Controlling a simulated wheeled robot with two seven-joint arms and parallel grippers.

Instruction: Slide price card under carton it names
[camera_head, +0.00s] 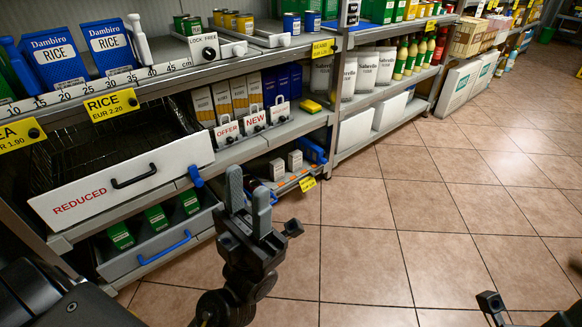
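Two blue Dambiro RICE cartons stand upright on the upper left shelf, one on the left (53,58) and one on the right (108,47). A yellow RICE card (112,104) marked EUR 2.20 is on the shelf edge below them. Another yellow card (20,136), cut off by the picture edge, shows "EA" and 1.90. My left gripper (249,192) is open and empty, fingers pointing up, in front of the lower shelves and apart from cards and cartons. My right arm's end (491,303) shows only in part at the lower right; its fingers cannot be made out.
A white ruler strip (130,78) runs along the upper shelf edge. A drawer marked REDUCED (135,183) and a lower drawer with a blue handle (165,249) jut out on the left. OFFER and NEW tags (254,122) stand on the middle shelf. The tiled floor (420,205) is clear.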

